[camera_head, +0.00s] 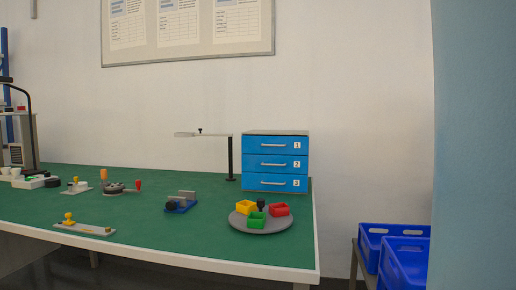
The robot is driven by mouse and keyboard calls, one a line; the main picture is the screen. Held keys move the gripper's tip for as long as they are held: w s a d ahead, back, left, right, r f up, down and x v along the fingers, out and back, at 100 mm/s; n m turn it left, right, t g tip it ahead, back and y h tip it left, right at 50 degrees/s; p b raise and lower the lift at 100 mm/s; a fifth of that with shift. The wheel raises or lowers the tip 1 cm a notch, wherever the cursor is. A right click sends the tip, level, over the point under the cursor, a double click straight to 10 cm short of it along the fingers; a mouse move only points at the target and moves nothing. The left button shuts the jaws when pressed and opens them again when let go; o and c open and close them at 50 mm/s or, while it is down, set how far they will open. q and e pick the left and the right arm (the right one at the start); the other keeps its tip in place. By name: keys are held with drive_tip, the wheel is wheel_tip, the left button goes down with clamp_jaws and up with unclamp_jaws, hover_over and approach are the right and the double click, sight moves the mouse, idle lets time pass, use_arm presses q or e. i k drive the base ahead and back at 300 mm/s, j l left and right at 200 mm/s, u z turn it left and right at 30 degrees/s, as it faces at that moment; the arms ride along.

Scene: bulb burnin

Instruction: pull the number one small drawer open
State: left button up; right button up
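A small blue drawer cabinet (308,162) stands at the back right of the green-topped table. It has three stacked drawers with light bar handles and white number labels. The number one drawer (257,145) is the top one, and its front looks flush with the others. The number two drawer (254,163) is in the middle and the number three drawer (250,183) is at the bottom. Neither of my grippers shows in the head view.
A grey round tray (240,222) with yellow, green and red bins stands in front of the cabinet. A black post with a flat arm (231,158) stands just left of it. Several small fixtures lie leftward on the table (150,238). Blue crates (405,262) stand at right.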

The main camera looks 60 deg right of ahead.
sight(250, 144)
drive_tip(key=z, duration=1.95)
